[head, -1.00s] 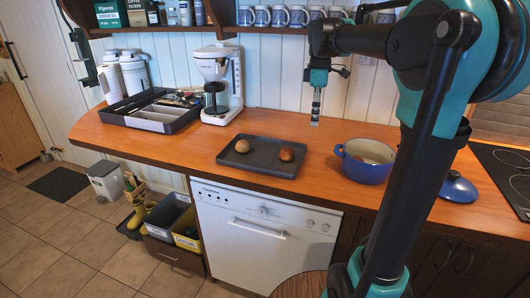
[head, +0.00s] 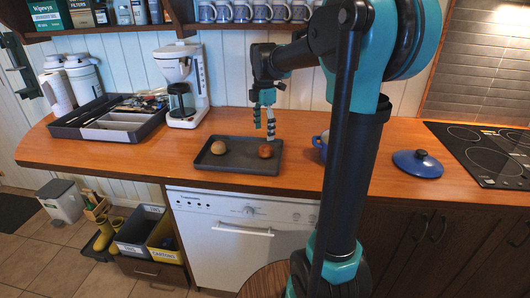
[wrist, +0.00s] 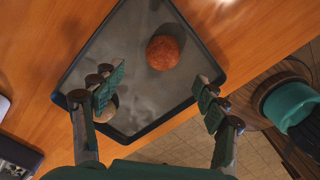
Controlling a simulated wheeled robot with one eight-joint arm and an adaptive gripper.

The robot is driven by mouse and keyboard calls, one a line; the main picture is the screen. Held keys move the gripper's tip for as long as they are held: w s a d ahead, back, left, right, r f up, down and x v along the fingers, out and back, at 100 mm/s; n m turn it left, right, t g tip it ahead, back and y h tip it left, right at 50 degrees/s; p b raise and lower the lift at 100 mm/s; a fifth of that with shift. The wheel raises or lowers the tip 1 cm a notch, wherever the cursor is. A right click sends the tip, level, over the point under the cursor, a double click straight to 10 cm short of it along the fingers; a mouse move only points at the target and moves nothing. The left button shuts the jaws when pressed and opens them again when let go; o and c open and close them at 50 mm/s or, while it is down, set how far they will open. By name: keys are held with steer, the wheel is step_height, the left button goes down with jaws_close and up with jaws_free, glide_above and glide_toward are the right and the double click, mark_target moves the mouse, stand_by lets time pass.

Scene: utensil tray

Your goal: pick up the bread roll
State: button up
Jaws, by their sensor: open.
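Two round items lie apart on a dark grey tray (head: 237,166): a tan one (head: 218,147) at left and a reddish-brown one (head: 265,151) at right. I cannot tell for sure which is the bread roll. In the wrist view the reddish-brown item (wrist: 165,52) is fully visible beyond the fingertips; the pale one (wrist: 104,112) is partly hidden behind the left finger. My gripper (head: 265,128) is open and empty, above the tray's back right part. The wrist view also shows its spread fingers (wrist: 158,97), touching neither item.
A coffee maker (head: 183,85) and a utensil tray (head: 125,128) stand to the left. A blue pot (head: 319,143) stands right of the tray, mostly hidden by my arm. Its lid (head: 417,164) lies near the hob (head: 490,155). A mug shelf (head: 240,24) hangs above.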

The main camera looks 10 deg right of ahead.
mark_target(266, 146)
steer(key=shift+s+d+f, duration=0.1)
steer(key=shift+d+f, duration=0.05)
steer(key=shift+f, duration=1.8)
steer(key=shift+d+f, duration=0.1)
steer(key=shift+f, duration=1.85)
steer(key=shift+c, duration=0.5)
steer(key=c, duration=0.8)
